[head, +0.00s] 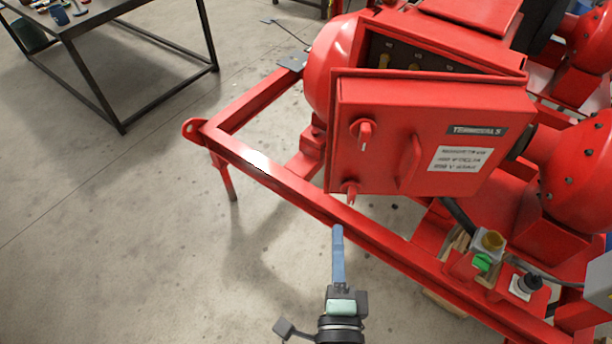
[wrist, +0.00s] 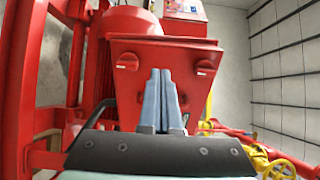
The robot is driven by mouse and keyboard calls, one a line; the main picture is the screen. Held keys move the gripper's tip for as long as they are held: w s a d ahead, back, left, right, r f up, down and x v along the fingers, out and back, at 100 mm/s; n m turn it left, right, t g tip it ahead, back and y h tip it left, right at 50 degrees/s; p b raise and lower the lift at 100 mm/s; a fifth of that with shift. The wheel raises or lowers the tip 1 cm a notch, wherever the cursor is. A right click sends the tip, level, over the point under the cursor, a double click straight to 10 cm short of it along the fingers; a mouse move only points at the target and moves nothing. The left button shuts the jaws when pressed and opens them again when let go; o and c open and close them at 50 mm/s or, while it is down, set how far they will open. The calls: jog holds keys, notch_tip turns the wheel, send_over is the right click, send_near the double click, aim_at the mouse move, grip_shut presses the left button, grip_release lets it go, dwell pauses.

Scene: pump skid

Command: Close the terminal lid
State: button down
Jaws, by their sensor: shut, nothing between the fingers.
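The red terminal lid (head: 385,95) stands open in front of the red terminal box (head: 450,30). A dark gap behind its upper edge shows the terminal row (head: 415,62). My gripper (head: 338,230) is shut and empty, below the lid's lower left corner in the head view. In the wrist view my blue fingers (wrist: 160,74) lie together across the middle of the lid (wrist: 150,50), between its two knobs. I see no clear contact with the lid.
The red skid frame rail (head: 270,172) runs diagonally between my gripper and the box. A green button (head: 482,262) and a black knob (head: 530,282) sit at lower right. A workbench (head: 100,22) stands at upper left. The floor at left is clear.

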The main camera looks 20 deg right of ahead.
aim_at(336, 163)
jog(key=x, duration=1.4)
jog(key=shift+p, duration=0.3)
